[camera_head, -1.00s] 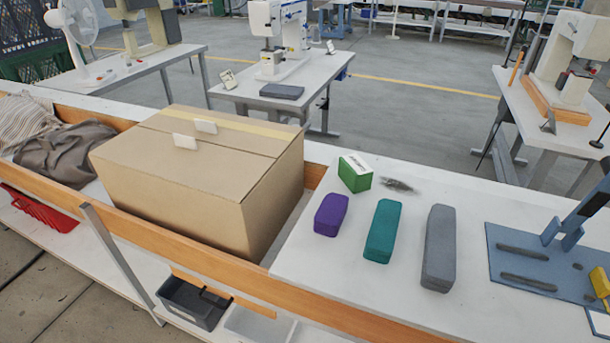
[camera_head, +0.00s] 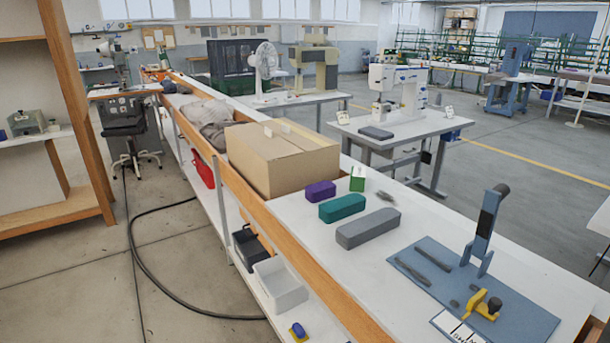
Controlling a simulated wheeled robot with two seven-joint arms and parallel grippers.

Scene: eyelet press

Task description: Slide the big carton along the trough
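The big carton (camera_head: 290,163) is a closed brown cardboard box with small white tabs on its top. It sits upright in the trough, between the wooden side rails (camera_head: 247,196), near the middle of the picture. Beyond it the trough runs away to the upper left, with bunched grey and beige cloth (camera_head: 208,119) lying in it just past the carton. Neither of my grippers shows in this view.
On the white bench lie a purple block (camera_head: 320,191), a teal block (camera_head: 342,207), a grey block (camera_head: 368,228) and a green box (camera_head: 357,179). A blue press (camera_head: 485,235) stands at right. Bins (camera_head: 280,285) sit on the shelf below. Floor at left holds a black hose (camera_head: 150,265).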

